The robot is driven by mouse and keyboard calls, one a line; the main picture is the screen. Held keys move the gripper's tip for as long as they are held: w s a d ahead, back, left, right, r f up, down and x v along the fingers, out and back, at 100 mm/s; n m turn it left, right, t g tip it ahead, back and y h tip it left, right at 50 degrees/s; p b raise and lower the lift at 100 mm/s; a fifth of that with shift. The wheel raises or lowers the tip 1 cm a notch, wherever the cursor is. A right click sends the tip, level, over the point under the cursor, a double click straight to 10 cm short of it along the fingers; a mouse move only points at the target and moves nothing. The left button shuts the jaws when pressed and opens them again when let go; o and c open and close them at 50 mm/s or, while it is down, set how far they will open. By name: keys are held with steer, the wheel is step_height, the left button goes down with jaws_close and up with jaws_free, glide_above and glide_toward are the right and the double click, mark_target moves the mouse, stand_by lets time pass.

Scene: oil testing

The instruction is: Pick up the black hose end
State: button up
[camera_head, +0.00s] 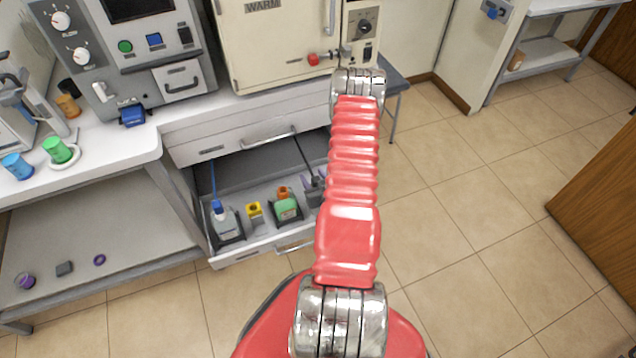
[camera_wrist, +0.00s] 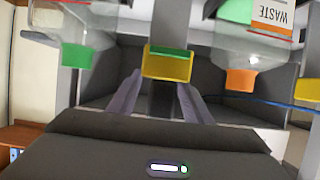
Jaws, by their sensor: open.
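A thin black hose (camera_head: 303,155) slants down into the open drawer (camera_head: 240,243) in the head view. Its lower end meets a dark grey piece (camera_head: 313,191) beside my arm; I cannot tell exactly where the hose end is. My gripper is mostly hidden behind my red arm there. In the wrist view, which looks upside down, my gripper's (camera_wrist: 159,82) two pale purple fingers are apart. A dark grey upright strip (camera_wrist: 162,102) lies between them in the picture, below a yellow block (camera_wrist: 167,67). I cannot tell whether it is the hose or whether the fingers touch it.
The drawer holds a blue-capped bottle (camera_head: 226,224), a yellow piece (camera_head: 254,210) and a green bottle with an orange cap (camera_head: 286,208). The wrist view shows green (camera_wrist: 76,55) and orange (camera_wrist: 239,79) caps close by. Machines stand above; the tiled floor (camera_head: 480,220) at right is clear.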

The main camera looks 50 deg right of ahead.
steer(key=shift+c, duration=0.2)
steer(key=c, duration=1.1)
step_height(320, 180, up, 10)
stand_by(0.4)
stand_by(0.5)
